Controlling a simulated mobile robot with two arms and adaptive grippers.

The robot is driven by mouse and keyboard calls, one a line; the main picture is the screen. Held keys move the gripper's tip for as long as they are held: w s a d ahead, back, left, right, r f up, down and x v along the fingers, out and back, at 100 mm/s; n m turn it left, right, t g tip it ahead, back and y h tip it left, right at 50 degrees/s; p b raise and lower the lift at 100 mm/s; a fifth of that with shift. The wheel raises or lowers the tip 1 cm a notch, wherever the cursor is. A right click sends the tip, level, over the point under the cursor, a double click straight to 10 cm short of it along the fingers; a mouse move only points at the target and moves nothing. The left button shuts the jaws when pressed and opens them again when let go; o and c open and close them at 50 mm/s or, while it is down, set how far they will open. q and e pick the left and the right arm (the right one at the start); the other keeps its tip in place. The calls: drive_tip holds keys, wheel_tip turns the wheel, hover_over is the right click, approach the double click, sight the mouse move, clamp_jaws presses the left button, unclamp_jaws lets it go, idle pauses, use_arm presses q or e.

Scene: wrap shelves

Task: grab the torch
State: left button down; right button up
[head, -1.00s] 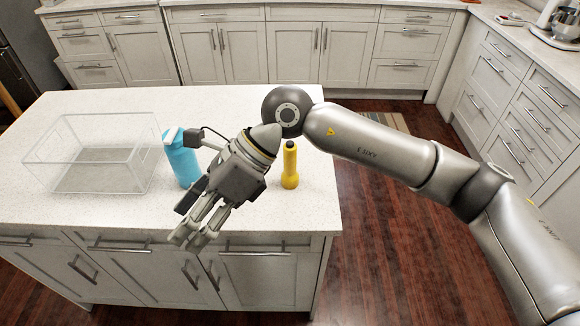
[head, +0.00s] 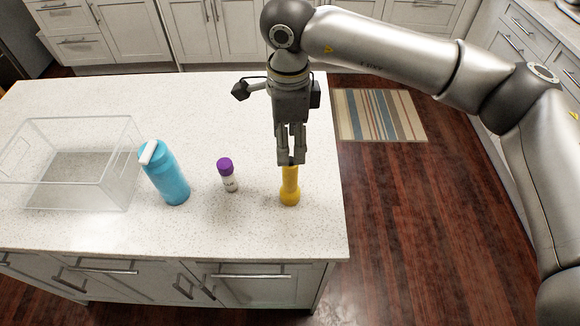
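The yellow torch (head: 290,190) stands upright on the white island counter near its right end. My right gripper (head: 291,162) points down directly over it, with its fingertips at the torch's upper end. The fingers cover the torch's dark top. Whether the fingers touch the torch or are closed on it cannot be told from this angle. My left gripper is not in view.
A small bottle with a purple cap (head: 228,176) stands left of the torch. A blue bottle (head: 168,178) and a clear open bin (head: 108,192) are farther left. The counter (head: 225,235) is clear in front. A striped rug (head: 380,115) lies on the floor.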

sight(291, 176)
drive_tip(key=f, duration=0.2)
drive_tip(key=s+f+p, duration=0.1)
drive_tip(key=f, duration=0.1)
drive_tip(key=shift+s, duration=0.2)
drive_tip(key=shift+f, duration=0.3)
drive_tip(key=shift+w+f+p, duration=0.1)
drive_tip(key=shift+f+p, duration=0.25)
drive_tip(key=shift+p, duration=0.25)
wheel_tip(291, 176, down, 4)
drive_tip(key=shift+d+p, duration=0.15)
drive_tip(key=shift+p, duration=0.95)
drive_tip(key=shift+f, duration=0.3)
drive_tip(key=shift+c, duration=0.7)
drive_tip(key=c, duration=0.5)
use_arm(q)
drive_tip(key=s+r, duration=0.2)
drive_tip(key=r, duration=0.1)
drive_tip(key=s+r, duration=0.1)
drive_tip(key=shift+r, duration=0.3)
use_arm(e)
clamp_jaws()
